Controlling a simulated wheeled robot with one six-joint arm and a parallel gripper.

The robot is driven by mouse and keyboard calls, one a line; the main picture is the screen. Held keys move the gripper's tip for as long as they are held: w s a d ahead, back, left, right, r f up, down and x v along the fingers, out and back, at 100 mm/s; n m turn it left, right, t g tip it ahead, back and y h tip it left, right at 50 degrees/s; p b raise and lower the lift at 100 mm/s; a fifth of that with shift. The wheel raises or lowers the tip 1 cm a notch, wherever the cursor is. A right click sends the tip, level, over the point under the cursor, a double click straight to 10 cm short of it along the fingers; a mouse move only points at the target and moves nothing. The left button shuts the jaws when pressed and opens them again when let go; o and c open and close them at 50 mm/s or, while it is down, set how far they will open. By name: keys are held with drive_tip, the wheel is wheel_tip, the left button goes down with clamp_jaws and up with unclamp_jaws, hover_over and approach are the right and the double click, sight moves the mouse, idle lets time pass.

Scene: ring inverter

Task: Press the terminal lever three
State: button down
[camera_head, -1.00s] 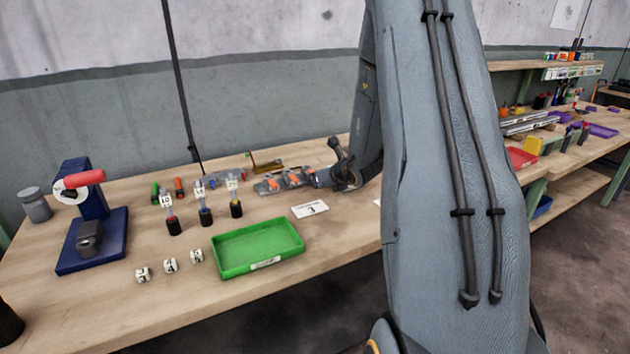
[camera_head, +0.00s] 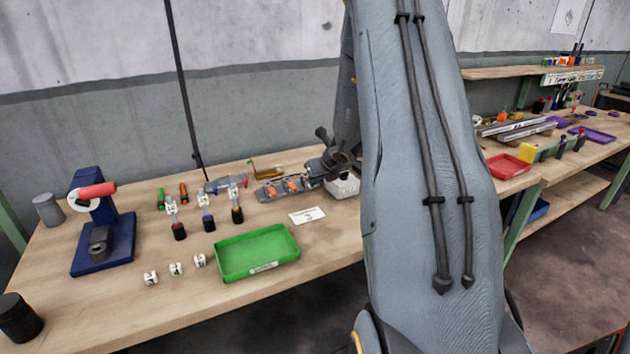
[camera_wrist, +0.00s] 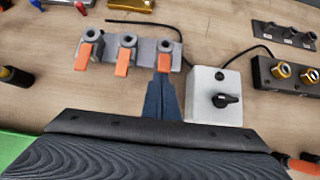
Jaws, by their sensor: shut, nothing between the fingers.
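The grey terminal block (camera_wrist: 128,50) has three orange levers and stands on the bench; it also shows in the head view (camera_head: 270,194). In the wrist view, the left lever (camera_wrist: 83,57) and middle lever (camera_wrist: 122,67) are in clear view. The right lever (camera_wrist: 164,62) is partly hidden behind my fingertips. My gripper (camera_wrist: 162,82) is shut and empty, its tips at that right lever. I cannot tell whether they touch it. In the head view my gripper (camera_head: 318,168) is at the block's right end.
A white box (camera_wrist: 203,77) with a black knob stands close right of my fingers. A black strip with brass fittings (camera_wrist: 283,72) lies farther right. A green tray (camera_head: 257,253), a card marked 3 (camera_head: 307,215) and upright tools stand nearer the front edge.

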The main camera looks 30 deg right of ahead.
drive_tip(key=shift+w+r, duration=0.1)
drive_tip(key=shift+r, duration=0.1)
drive_tip(key=shift+w+r+p, duration=0.45)
drive_tip(key=shift+r+p, duration=0.05)
drive_tip(key=shift+r, duration=0.2)
drive_tip(key=shift+r+p, duration=0.7)
wheel_tip(320, 180, up, 10)
drive_tip(key=s+p, duration=0.2)
drive_tip(key=p, duration=0.6)
drive_tip(key=shift+a+f, duration=0.1)
drive_tip(key=shift+a, duration=0.1)
